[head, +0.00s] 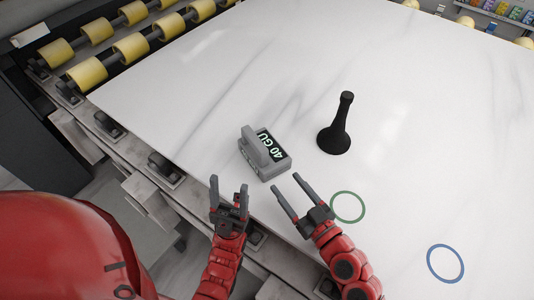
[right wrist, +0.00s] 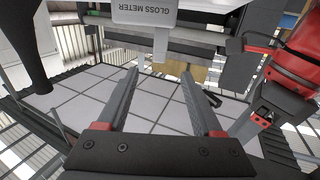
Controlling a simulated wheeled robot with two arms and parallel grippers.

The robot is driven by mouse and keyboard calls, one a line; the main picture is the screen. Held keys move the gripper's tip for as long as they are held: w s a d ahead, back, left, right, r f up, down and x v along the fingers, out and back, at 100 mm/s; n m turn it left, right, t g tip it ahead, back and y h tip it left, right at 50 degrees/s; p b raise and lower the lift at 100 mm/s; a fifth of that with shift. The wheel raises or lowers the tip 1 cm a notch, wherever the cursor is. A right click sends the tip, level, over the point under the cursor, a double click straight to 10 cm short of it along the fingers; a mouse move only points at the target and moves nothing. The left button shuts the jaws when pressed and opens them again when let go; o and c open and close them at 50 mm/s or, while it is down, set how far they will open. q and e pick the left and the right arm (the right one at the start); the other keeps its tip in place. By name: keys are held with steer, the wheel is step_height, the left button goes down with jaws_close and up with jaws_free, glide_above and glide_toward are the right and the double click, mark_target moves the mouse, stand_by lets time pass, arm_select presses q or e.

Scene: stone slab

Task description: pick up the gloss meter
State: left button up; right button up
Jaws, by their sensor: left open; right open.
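The gloss meter (head: 251,147) is a grey box with a raised handle and a dark display reading "40 GU". It sits on the white slab near its front edge. In the right wrist view its grey side labelled "GLOSS METER" (right wrist: 158,14) shows at the top, partly cut off. My left gripper (head: 229,185) is open and empty, in front of the meter and a little left. My right gripper (head: 287,183) is open and empty, just in front and right of the meter. Its two fingers also show in the right wrist view (right wrist: 158,75). Neither gripper appears to touch the meter.
The white stone slab (head: 200,95) is mostly clear. A black flared stand (head: 337,136) stands behind and right of the meter. A green ring (head: 348,191) and a blue ring (head: 461,264) are marked on the slab at right. Yellow rollers (head: 133,47) line the far left.

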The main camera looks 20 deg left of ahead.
mark_target(265, 157)
steer(key=p+x, duration=0.4)
steer(key=x, duration=0.7)
steer(key=shift+w+a+r, duration=0.1)
steer(key=shift+r, duration=0.05)
steer(key=shift+w+a, duration=0.2)
steer(key=shift+w, duration=0.1)
steer(key=p+x, duration=0.1)
steer(key=x, duration=0.3)
steer(key=shift+a, duration=0.1)
steer(key=shift+w+a, duration=0.2)
steer(key=shift+w, duration=0.1)
jaws_close()
